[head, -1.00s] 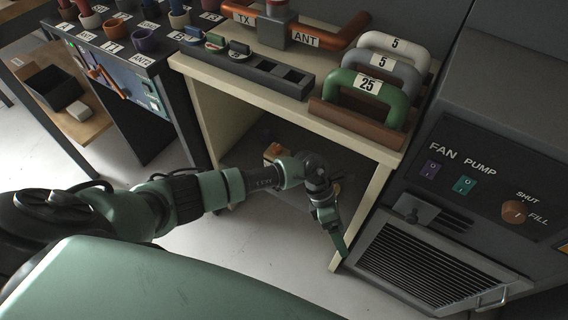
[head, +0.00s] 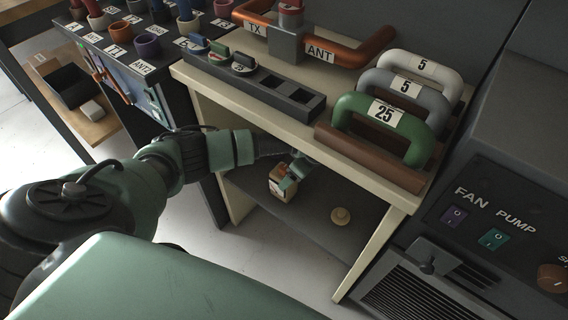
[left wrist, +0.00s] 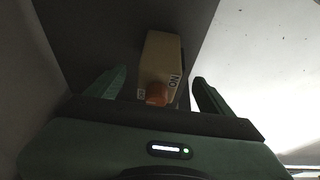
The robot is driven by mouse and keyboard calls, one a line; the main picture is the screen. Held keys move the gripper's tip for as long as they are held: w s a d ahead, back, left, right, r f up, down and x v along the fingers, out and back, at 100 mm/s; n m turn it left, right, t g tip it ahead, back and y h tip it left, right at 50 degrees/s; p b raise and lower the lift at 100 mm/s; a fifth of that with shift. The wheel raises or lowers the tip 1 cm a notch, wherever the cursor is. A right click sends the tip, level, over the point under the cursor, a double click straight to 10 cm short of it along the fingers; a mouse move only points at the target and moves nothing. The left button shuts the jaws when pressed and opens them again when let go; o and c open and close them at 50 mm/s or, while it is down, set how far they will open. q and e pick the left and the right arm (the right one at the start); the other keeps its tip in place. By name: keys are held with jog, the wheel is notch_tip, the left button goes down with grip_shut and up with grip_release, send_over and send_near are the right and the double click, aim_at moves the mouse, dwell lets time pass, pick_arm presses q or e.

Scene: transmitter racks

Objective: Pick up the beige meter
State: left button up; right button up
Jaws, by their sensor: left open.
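A beige box (head: 282,187), which looks like the beige meter, rests on the dark lower shelf of the cream bench. In the left wrist view the beige box (left wrist: 163,52) shows an orange knob (left wrist: 157,94) and small black-on-white labels. My left gripper (head: 289,180) reaches under the bench top and is at the box. In the left wrist view the open fingers of my left gripper (left wrist: 158,80) stand on either side of the box's near end, with gaps visible. My right gripper is not in view.
The cream bench top (head: 215,88) is above my left arm, with handled blocks and a dark slotted strip on it. A grey cabinet (head: 500,170) stands at the right.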

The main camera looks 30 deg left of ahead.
aim_at(284, 175)
pick_arm(q)
jog(key=shift+a, duration=0.55)
jog(key=shift+w+a, duration=0.1)
jog(key=shift+a, duration=0.45)
jog(key=b+x, duration=0.1)
jog(key=x, duration=0.3)
jog(key=shift+f, duration=0.15)
jog(key=shift+a+f, duration=0.1)
jog(key=shift+f, duration=0.25)
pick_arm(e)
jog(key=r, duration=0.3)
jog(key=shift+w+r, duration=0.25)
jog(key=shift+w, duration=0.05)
pick_arm(q)
jog(key=shift+r, duration=0.1)
grip_shut()
